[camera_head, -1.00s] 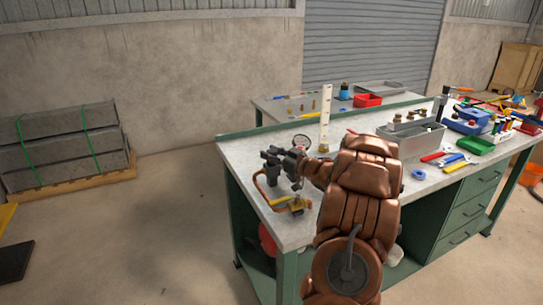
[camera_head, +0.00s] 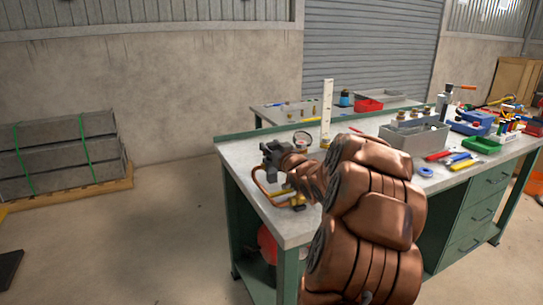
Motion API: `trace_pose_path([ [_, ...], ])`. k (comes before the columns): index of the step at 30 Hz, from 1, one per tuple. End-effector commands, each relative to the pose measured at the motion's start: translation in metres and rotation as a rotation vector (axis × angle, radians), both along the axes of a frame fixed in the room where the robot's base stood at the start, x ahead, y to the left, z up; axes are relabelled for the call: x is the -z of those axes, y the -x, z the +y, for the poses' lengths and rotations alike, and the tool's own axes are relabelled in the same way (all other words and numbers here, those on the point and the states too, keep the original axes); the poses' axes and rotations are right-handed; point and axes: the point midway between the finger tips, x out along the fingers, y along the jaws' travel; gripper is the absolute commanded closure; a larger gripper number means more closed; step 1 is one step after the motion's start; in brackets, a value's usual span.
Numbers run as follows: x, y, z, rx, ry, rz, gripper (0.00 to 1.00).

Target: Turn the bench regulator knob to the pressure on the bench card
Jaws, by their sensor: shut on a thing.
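My gripper (camera_head: 271,154) is at the near left end of the bench (camera_head: 232,152), at the regulator assembly. It is shut on the regulator knob, which the dark fingers and my arm hide. A round pressure gauge (camera_head: 302,139) with a pale face stands just behind my gripper; its reading is too small to make out. A copper-coloured bent pipe (camera_head: 258,181) and a yellow fitting (camera_head: 297,199) show below the gripper. A tall white upright strip (camera_head: 327,108) stands behind; I cannot tell if it is the bench card.
A grey bin (camera_head: 415,140) with fittings stands right of my arm. A red tool (camera_head: 438,156), blue ring (camera_head: 424,171) and green tray (camera_head: 482,145) lie further right. A second bench (camera_head: 275,108) is behind. Strapped grey blocks (camera_head: 65,155) stand at left; the floor between is clear.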

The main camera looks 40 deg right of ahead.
Motion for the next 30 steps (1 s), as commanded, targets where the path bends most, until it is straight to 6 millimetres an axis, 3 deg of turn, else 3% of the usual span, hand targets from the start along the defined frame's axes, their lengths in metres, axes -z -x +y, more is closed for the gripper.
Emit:
trace_pose_path([
  [20,-0.0022,0.0001,-0.0003,0.033,0.003,-0.001,0.96],
  [21,-0.0022,0.0001,-0.0004,0.033,0.003,-0.001,0.57],
  [27,-0.0015,0.0001,-0.0003,0.032,0.001,-0.001,0.36],
  [30,-0.0012,0.0001,-0.0002,0.032,0.001,-0.001,0.35],
])
